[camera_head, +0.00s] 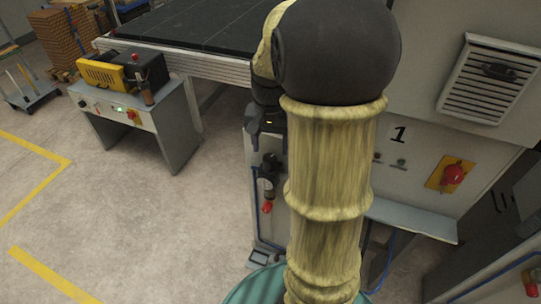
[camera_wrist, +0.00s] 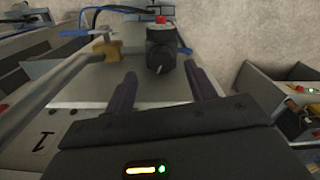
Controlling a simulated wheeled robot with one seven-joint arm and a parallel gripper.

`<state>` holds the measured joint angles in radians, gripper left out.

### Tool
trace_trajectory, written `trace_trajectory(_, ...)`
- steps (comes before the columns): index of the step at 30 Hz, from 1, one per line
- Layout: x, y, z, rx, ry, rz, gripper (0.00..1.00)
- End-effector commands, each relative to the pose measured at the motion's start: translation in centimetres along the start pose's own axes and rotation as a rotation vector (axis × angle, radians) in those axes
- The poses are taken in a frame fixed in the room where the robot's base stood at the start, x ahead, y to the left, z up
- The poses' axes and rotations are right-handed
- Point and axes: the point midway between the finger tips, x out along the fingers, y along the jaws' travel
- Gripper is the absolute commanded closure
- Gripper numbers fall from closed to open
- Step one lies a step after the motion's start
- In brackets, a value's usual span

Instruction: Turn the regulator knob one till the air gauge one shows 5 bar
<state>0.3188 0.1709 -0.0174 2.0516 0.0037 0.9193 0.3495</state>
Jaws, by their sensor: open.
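The dark air regulator unit (camera_head: 268,178) with a red lower end is on the machine's side, just left of my arm in the head view. In the wrist view its dark rounded body, with the regulator knob (camera_wrist: 160,57) toward me, lies ahead of and between my fingertips. A red part shows at its far end. My gripper (camera_wrist: 160,70) is open and empty, one finger on each side of the knob's line, with no clear contact. In the head view my arm partly hides the gripper. I cannot make out the gauge's face or its reading.
A brass-coloured fitting (camera_wrist: 108,48) and a pipe lie left of the regulator in the wrist view. The machine panel has a red switch on a yellow plate (camera_head: 451,174) and a shelf (camera_head: 412,219). A grey control desk (camera_head: 139,122) stands left; the floor between is clear.

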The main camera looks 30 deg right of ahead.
Motion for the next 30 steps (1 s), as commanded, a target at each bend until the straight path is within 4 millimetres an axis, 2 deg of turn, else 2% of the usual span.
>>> trace_trajectory(3, 2.0, -0.1, 0.1, -0.002, -0.006, 0.002, 0.45)
trace_trajectory(9, 4.8, -0.1, 0.0, -0.003, -0.003, 0.001, 0.45)
trace_trajectory(13, 5.4, 0.0, 0.0, 0.001, 0.000, 0.000, 0.45)
trace_trajectory(20, 5.5, 0.1, -0.1, 0.003, 0.000, 0.000, 0.45)
trace_trajectory(27, 5.5, 0.1, 0.0, 0.001, 0.000, 0.000, 0.89)
trace_trajectory(30, 5.5, 0.0, 0.0, 0.004, 0.000, 0.000, 0.89)
